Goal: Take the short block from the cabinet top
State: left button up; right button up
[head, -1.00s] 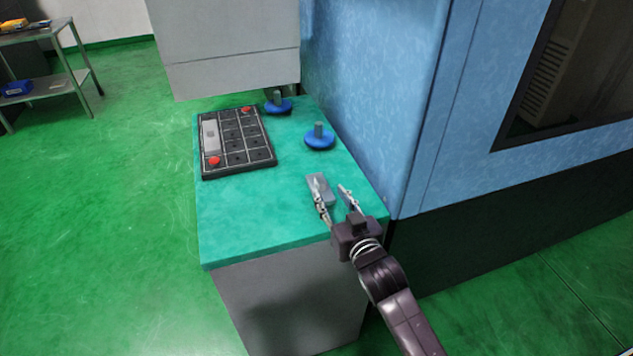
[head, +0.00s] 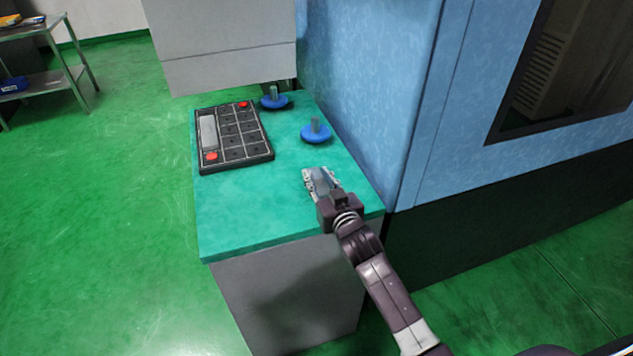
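The short block (head: 321,178) is a small grey block near the right edge of the teal cabinet top (head: 240,215). My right gripper (head: 318,174) reaches it from the lower right, with one finger on each side of the block. The fingers hide part of the block. I cannot tell whether they press on it or stand just clear of it. The block appears to rest on the top. My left gripper is not in view.
A dark keypad panel (head: 235,138) with red buttons lies at the left of the cabinet top. Two blue round pieces with grey pegs, a near one (head: 316,133) and a far one (head: 273,99), stand behind the block. A blue machine wall (head: 365,95) rises close on the right.

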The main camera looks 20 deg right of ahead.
grip_shut()
jog(key=shift+r, duration=0.2)
